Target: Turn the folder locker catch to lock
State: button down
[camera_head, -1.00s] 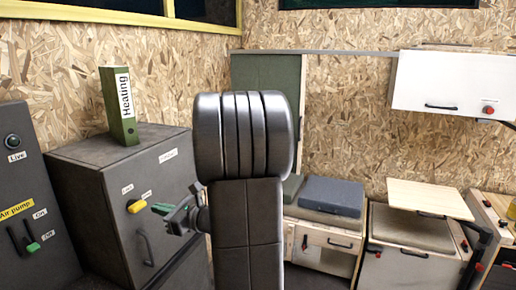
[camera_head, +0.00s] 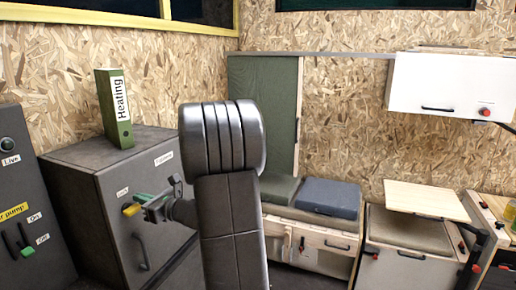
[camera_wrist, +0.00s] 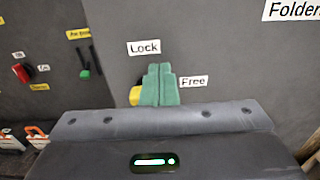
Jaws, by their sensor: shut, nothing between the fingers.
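The folder locker (camera_head: 115,185) is a dark grey cabinet at the left. Its yellow catch (camera_head: 131,210) is on the front, and it also shows in the wrist view (camera_wrist: 135,96), peeking out left of my fingers and mostly hidden behind them. A "Lock" label (camera_wrist: 144,47) is above the catch and a "Free" label (camera_wrist: 194,81) is to its right. My gripper (camera_head: 146,198) has green fingertips, shut together with nothing between them. It is right at the catch in the wrist view (camera_wrist: 158,84). I cannot tell whether they touch, or which way the catch is turned.
A green "Heating" folder (camera_head: 115,108) stands on top of the locker. A dark handle (camera_head: 142,252) is below the catch. A grey panel with an "Air pump" label and green lever (camera_head: 27,250) stands at the left. Benches with cushions (camera_head: 328,197) are at the right.

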jog(key=shift+s+a+f+b, duration=0.1)
jog(key=shift+s+f+b, duration=0.15)
jog(key=shift+f+b, duration=0.35)
dwell(0.8)
jog(key=shift+s+a+r+b, duration=0.15)
jog(key=shift+s+a+b, duration=0.05)
jog(key=shift+s+b, duration=0.35)
dwell(0.5)
jog(key=shift+s+a+b, duration=0.3)
jog(key=shift+s+b, duration=0.3)
jog(key=shift+b, duration=0.05)
dwell(0.3)
jog(key=shift+s+r, duration=0.2)
jog(key=shift+r, duration=0.1)
jog(key=v, duration=0.6)
